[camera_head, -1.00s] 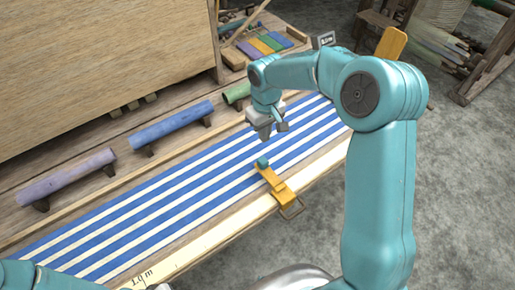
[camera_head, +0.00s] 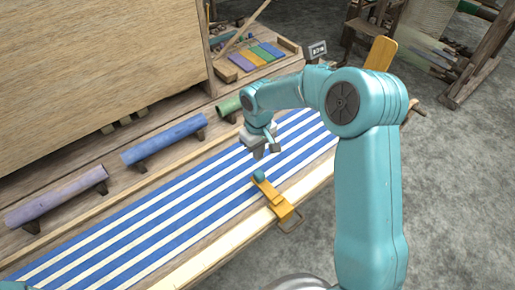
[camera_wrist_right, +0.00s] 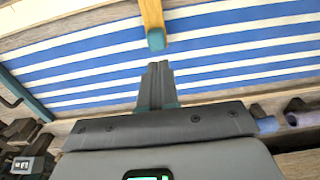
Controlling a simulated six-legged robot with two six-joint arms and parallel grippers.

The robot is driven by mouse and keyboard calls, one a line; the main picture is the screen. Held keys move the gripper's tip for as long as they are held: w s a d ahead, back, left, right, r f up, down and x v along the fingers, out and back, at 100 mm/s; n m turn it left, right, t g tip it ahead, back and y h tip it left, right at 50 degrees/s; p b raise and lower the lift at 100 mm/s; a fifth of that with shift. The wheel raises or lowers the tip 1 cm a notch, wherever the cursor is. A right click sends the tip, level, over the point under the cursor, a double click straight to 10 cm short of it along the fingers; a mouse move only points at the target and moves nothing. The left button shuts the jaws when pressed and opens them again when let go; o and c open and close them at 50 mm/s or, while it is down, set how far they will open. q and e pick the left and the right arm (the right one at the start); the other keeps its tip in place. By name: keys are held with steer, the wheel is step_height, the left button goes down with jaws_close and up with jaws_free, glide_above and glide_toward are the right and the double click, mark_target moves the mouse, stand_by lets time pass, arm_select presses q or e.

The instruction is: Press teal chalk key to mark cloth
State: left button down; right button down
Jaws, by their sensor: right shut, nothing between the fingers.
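The teal chalk key (camera_head: 259,176) is a small teal tip at the end of a yellow-orange arm (camera_head: 273,194) clamped at the front edge of the loom. It lies over the blue and white striped cloth (camera_head: 130,232). In the right wrist view the teal key (camera_wrist_right: 156,40) is just beyond my fingertips, with a small gap. My right gripper (camera_head: 266,153) is shut and empty, above the cloth and a little behind the key; its closed fingers also show in the wrist view (camera_wrist_right: 158,66). My left gripper is not in view.
Purple (camera_head: 58,198), blue (camera_head: 163,143) and green (camera_head: 229,106) rollers stand behind the cloth. A tray of coloured blocks (camera_head: 257,56) sits at the back. A wooden panel (camera_head: 95,60) rises at the left.

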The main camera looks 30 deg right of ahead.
mark_target(257, 175)
step_height(257, 175, down, 9)
steer(key=b, duration=0.4)
steer(key=shift+a+f+b, duration=0.1)
steer(key=shift+b, duration=0.3)
steer(key=shift+w+a+f, duration=0.1)
steer(key=shift+w+f, duration=0.05)
